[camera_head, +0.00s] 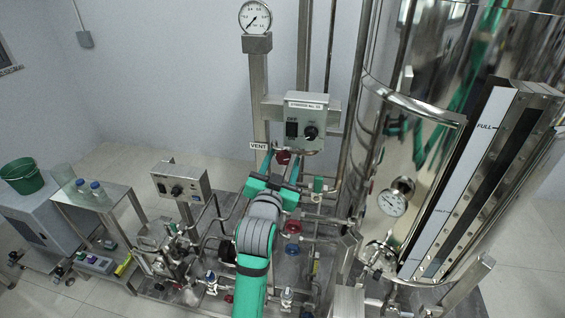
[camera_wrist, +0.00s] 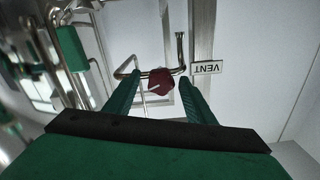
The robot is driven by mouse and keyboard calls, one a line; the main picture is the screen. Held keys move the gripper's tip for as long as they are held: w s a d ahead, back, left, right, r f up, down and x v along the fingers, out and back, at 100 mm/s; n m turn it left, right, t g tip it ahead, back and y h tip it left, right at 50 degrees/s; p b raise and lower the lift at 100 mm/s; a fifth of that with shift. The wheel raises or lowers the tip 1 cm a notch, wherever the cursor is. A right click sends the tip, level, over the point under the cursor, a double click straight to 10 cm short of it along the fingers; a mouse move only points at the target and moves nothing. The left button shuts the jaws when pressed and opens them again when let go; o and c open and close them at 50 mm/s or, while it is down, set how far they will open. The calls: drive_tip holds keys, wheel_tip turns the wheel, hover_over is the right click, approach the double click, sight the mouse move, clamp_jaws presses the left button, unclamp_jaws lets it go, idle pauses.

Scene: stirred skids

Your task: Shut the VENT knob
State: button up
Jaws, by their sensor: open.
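The VENT knob (camera_wrist: 160,80) is a dark red knob on a thin horizontal pipe. In the wrist view it shows just beyond and between my two fingertips, with no clear contact. The VENT label (camera_wrist: 206,68) is beside it, upside down in this view. In the head view the red knob (camera_head: 283,157) sits right of the VENT label (camera_head: 258,146), partly hidden by my gripper (camera_head: 278,165). My gripper is open, its green fingers (camera_wrist: 155,95) pointing at the knob, with nothing held.
A grey control box (camera_head: 306,118) with a black knob is above my gripper. A tall steel tank (camera_head: 400,140) stands close on the right. Pipes and other valves, including a red one (camera_head: 293,227), lie below. A second control box (camera_head: 180,183) is to the left.

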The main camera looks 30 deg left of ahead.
drive_tip(key=c, duration=1)
drive_tip(key=shift+c, duration=0.2)
